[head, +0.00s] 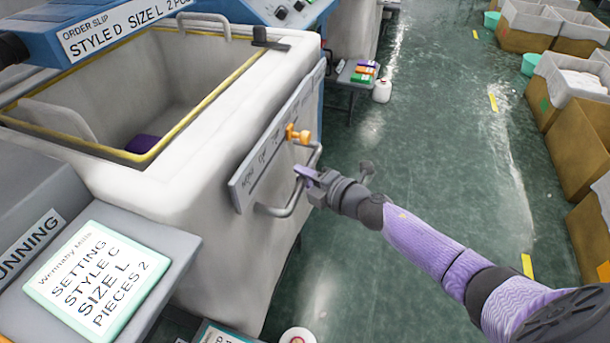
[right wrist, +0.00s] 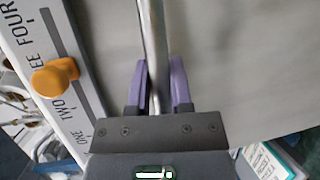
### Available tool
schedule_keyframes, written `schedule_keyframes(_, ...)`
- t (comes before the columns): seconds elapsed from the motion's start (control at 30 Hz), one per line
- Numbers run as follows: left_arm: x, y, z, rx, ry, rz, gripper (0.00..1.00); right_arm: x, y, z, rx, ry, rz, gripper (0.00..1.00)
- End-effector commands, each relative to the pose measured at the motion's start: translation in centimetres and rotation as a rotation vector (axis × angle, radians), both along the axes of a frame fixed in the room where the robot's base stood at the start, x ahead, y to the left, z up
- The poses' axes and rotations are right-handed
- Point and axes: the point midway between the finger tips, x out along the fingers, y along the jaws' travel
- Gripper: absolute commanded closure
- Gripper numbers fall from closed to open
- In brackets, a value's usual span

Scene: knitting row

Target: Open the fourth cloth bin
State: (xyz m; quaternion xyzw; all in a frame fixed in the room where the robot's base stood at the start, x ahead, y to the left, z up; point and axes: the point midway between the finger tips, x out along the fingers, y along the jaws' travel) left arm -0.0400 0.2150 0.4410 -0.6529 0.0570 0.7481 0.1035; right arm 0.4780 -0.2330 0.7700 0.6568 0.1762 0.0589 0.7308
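A large pale bin (head: 190,190) with a yellow-edged opening stands at left in the head view. A dark purple item (head: 143,144) lies inside. Its front has a grey bar handle (head: 283,211) below a slotted plate (head: 262,160) with an orange knob (head: 298,134). In the right wrist view the plate reads ONE, TWO, a partly covered word and FOUR, with the knob (right wrist: 55,77) beside that word. My right gripper (head: 303,172) is at the handle; its purple fingers (right wrist: 160,88) lie close on both sides of the bar (right wrist: 152,30). My left gripper is out of view.
A sign (head: 97,275) reads STYLE C, SIZE L, PIECES 2. An order slip (head: 110,30) reads STYLE D, SIZE L. A small stand (head: 350,78) and a white bottle (head: 382,91) are beyond the bin. Brown boxes (head: 575,150) line the right; the floor between is clear.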

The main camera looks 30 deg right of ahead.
Motion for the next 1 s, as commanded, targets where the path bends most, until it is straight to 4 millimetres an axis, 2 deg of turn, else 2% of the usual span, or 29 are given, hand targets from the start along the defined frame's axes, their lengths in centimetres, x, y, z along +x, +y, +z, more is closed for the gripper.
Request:
schedule_keyframes(0.03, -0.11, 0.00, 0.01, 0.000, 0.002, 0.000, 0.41, -0.01, 0.01, -0.02, 0.000, 0.000, 0.000, 0.96)
schedule_keyframes(0.07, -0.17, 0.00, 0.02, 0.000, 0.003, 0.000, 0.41, -0.01, 0.01, -0.02, 0.000, 0.000, 0.000, 1.00)
schedule_keyframes(0.47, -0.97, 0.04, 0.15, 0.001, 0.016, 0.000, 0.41, -0.02, 0.00, -0.04, 0.001, 0.001, 0.000, 1.00)
schedule_keyframes(1.0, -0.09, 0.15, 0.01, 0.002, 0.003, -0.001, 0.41, -0.04, 0.00, -0.07, 0.001, 0.001, 0.000, 1.00)
